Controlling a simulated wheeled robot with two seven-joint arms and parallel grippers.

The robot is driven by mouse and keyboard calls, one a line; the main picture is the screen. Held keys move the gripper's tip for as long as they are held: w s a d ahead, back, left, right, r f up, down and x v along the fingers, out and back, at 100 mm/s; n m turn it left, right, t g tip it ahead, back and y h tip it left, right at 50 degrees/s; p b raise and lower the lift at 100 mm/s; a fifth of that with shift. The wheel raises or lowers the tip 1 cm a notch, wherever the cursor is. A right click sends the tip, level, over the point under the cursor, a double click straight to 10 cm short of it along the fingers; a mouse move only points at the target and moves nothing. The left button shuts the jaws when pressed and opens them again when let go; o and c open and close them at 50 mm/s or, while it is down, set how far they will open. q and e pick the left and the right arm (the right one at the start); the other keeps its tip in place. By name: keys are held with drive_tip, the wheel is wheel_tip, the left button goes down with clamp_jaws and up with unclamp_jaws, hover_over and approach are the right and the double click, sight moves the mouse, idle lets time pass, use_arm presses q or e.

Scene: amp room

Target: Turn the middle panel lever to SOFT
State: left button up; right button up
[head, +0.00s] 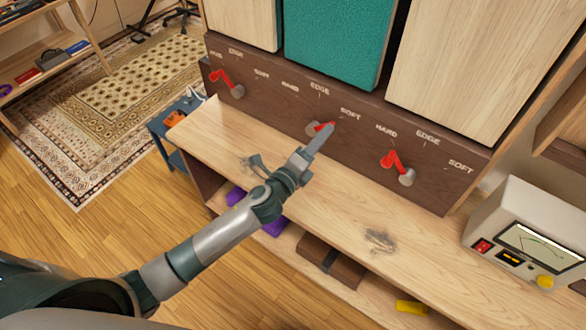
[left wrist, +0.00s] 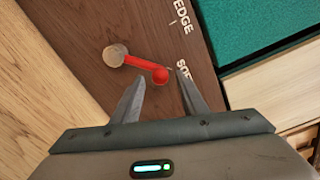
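The middle panel lever (head: 325,127) has a grey pivot and a red arm with a ball end. In the left wrist view the lever (left wrist: 146,66) points from its pivot toward the SOFT label (left wrist: 184,78), away from the EDGE mark. My left gripper (head: 324,134) is at this lever, and its fingers partly hide it in the head view. In the left wrist view the gripper (left wrist: 160,78) is open, with the red ball showing between the fingertips. I cannot tell whether a finger touches it. My right gripper is not in view.
The left lever (head: 222,79) and right lever (head: 394,161) both point to their HARD side. A wooden shelf (head: 350,195) runs below the dark panel. A meter box (head: 530,235) stands at the right. A teal panel (head: 340,40) is above the middle lever.

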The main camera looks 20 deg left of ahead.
use_arm(q)
drive_tip(key=b+v, duration=0.4)
drive_tip(key=v, duration=1.2)
drive_tip(key=shift+s, duration=0.1)
